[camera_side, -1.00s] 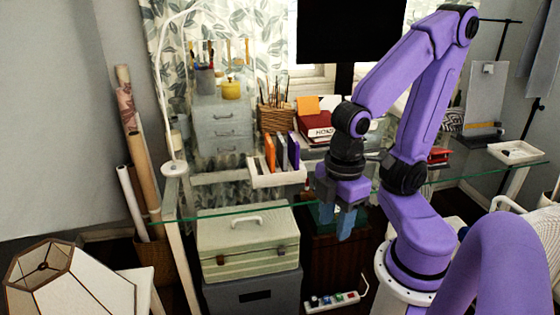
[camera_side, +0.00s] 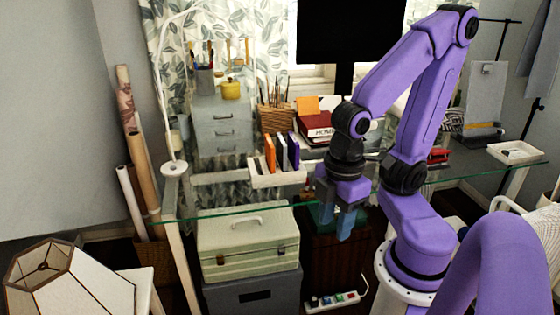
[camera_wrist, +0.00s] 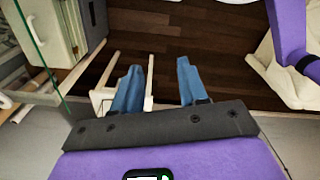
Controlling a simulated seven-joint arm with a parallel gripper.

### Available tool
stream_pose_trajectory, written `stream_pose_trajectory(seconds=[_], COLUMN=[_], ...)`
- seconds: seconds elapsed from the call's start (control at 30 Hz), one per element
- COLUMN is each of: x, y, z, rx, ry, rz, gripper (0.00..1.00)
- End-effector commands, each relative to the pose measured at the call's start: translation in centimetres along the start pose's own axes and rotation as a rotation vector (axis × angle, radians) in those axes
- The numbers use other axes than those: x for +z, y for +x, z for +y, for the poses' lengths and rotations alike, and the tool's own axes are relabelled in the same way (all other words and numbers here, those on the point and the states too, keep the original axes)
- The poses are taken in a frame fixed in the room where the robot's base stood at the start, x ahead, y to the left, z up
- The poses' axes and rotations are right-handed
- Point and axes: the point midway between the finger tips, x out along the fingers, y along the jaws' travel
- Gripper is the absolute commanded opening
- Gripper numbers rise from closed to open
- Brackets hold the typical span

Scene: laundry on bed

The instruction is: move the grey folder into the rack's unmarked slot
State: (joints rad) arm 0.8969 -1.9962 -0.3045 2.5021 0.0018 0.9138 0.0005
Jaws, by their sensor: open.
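A small white rack (camera_side: 277,180) stands on the glass desk, left of my gripper in the side view. Upright in it are an orange folder (camera_side: 269,153), a middle folder (camera_side: 281,152) with pale and dark faces, and a purple folder (camera_side: 293,151). The middle one may be the grey folder; I cannot tell for sure. Slot markings are too small to read. My gripper (camera_side: 337,222) points down near the desk's front edge, apart from the rack. In the wrist view its blue fingers (camera_wrist: 159,68) are spread and empty, with dark wooden floor beyond.
The glass desktop (camera_side: 225,211) has a clear strip before the rack. Behind stand a brush basket (camera_side: 276,118), red books (camera_side: 317,130) and grey drawers (camera_side: 222,130). A white tray (camera_side: 516,152) lies at right. A pale green case (camera_side: 248,243) stands below.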

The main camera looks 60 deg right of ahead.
Motion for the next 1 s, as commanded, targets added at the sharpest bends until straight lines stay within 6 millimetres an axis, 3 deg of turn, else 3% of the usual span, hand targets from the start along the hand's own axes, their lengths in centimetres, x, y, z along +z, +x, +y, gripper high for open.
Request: stream_pose_trajectory(seconds=[0.33,0.4,0.73,0.87,1.0], x=[0.0,0.0,-0.3,-1.9,-4.5], y=[0.0,0.0,-0.1,-0.5,-1.1], z=[0.0,0.0,0.3,2.1,6.0], rx=[0.0,0.0,0.001,0.009,0.025], ry=[0.0,0.0,0.019,0.112,0.293], rz=[0.0,0.0,0.002,0.014,0.037], gripper=[0.43,0.29,0.29,0.29,0.29])
